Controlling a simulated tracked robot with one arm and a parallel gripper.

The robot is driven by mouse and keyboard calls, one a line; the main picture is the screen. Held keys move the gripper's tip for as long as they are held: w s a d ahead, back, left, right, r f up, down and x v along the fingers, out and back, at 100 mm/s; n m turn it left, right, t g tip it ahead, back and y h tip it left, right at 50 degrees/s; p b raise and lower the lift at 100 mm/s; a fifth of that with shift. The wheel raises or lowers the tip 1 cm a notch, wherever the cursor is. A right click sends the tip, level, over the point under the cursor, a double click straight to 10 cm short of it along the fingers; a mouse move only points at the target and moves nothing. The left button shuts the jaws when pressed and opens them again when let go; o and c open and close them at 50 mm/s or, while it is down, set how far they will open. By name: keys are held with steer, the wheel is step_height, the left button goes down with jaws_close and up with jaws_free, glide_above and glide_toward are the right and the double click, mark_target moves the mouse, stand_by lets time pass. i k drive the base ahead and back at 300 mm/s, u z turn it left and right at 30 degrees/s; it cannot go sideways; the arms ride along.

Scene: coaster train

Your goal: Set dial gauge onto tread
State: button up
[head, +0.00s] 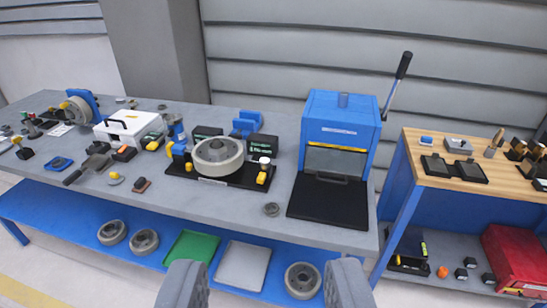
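A grey wheel (218,157) with a pale tread lies flat on a black fixture plate (214,182) on the grey bench. A small yellow piece with a white round top (263,171) stands at the plate's right end, close to the wheel but apart from its tread. It may be the dial gauge; it is too small to tell. A blue and yellow part (178,147) stands at the wheel's left side. My gripper (265,272) is open and empty, its two grey fingers wide apart at the bottom of the view, in front of the bench and far from the wheel.
A blue press (339,130) with a raised lever stands right of the fixture. Several small tools crowd the bench's left side. The lower blue shelf holds wheels, a green tray (188,248) and a grey tray (242,266). A wooden-topped bench (454,185) stands at right.

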mark_target(265, 168)
steer(key=i, duration=1.3)
steer(key=u, duration=0.1)
